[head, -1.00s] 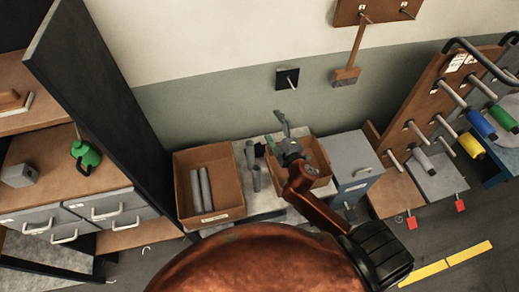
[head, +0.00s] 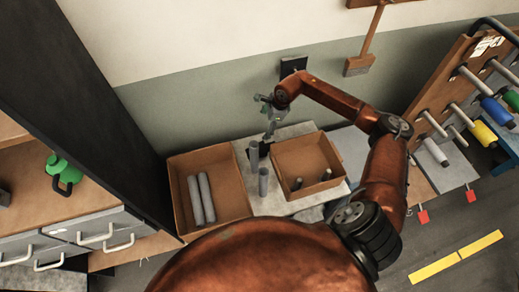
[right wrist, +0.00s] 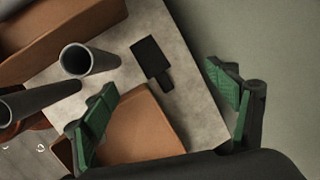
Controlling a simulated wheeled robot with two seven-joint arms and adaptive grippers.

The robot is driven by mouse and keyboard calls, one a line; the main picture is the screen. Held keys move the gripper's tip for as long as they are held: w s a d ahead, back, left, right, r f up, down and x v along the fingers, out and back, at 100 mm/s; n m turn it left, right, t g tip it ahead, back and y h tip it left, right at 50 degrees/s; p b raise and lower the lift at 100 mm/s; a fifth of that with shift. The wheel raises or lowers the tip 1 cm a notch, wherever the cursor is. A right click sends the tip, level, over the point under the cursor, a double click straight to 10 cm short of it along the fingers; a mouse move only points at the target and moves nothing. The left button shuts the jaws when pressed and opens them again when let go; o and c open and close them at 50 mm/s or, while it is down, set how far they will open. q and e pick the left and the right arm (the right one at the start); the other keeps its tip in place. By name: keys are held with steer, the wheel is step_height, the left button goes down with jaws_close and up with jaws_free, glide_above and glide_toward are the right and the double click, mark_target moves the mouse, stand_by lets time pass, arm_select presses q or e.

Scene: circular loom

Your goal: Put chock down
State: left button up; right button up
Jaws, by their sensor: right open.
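My right gripper (head: 270,108) hangs above the back of the grey bench top (head: 293,131), fingers downward. In the right wrist view its green-padded fingers (right wrist: 168,110) are wide apart with nothing between the pads. A small dark piece (right wrist: 152,61), a block with a narrower end, lies on the bench top below the gripper, apart from the fingers. It may be the chock, but I cannot be sure. My left gripper is not in view.
Two grey tubes (head: 263,182) stand upright between a left carton (head: 180,210) holding two grey rolls and a right carton (head: 305,143) with small dark pieces. The wall is close behind the gripper. A peg rack (head: 440,90) with coloured spools stands at the right.

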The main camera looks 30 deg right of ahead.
steer(key=b, duration=0.9)
glide_toward(262, 148)
steer(key=shift+w+a+f+g, duration=0.2)
steer(key=shift+a+f+g, duration=0.1)
steer(key=shift+f, duration=0.2)
steer(key=shift+b+x, duration=0.4)
steer(key=shift+x, duration=1.15)
steer(key=x, duration=0.2)
steer(key=b+x, duration=0.1)
steer(key=x, duration=0.1)
steer(key=shift+w+d+f, duration=0.15)
steer(key=shift+w+f, duration=0.1)
steer(key=shift+w, duration=0.2)
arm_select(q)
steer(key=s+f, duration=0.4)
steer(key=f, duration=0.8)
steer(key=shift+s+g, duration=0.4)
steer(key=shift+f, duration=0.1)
arm_select(e)
steer(key=shift+c, duration=0.2)
